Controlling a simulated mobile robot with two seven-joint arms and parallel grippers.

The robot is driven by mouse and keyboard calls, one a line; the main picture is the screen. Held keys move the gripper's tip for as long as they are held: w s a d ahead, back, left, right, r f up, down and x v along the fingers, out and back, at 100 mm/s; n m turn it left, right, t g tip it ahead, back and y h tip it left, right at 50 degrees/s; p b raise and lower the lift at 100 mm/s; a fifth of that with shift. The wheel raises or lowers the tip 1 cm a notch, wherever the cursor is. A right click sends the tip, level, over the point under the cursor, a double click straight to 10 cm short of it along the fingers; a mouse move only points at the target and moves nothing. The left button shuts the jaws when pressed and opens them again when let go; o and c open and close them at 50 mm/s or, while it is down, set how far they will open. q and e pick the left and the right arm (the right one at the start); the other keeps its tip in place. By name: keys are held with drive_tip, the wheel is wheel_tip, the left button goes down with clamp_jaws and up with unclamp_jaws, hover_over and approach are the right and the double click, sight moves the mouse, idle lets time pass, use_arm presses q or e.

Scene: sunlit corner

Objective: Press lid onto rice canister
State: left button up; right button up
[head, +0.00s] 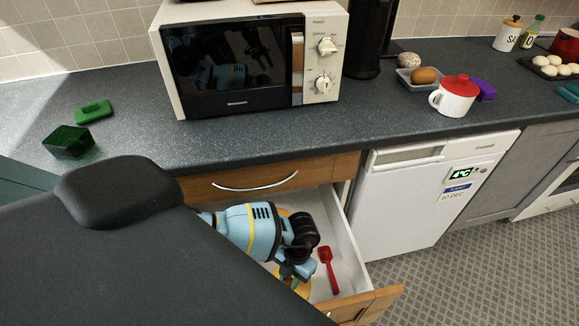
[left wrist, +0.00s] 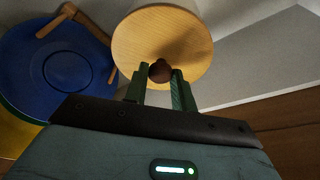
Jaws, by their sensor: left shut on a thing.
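My left gripper (head: 290,270) reaches down into the open drawer (head: 352,240) in the head view. In the left wrist view the left gripper (left wrist: 160,85) is shut on the dark brown knob (left wrist: 160,70) of a round, pale wooden lid (left wrist: 165,30). The lid's face fills the space beyond the fingertips. No canister can be made out; whether one is under the lid is hidden. My right gripper is not in view.
A blue round thing (left wrist: 40,65) with a wooden handle lies left of the lid. A red scoop (head: 328,270) lies in the drawer. The drawer wall (left wrist: 260,95) is close on the right. A microwave (head: 250,60) and a red-lidded white mug (head: 454,97) stand on the counter.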

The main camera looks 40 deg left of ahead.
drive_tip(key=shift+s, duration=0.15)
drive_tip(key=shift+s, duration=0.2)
use_arm(q)
drive_tip(key=o, duration=0.9)
drive_tip(key=shift+c, duration=0.2)
drive_tip(key=o, duration=0.7)
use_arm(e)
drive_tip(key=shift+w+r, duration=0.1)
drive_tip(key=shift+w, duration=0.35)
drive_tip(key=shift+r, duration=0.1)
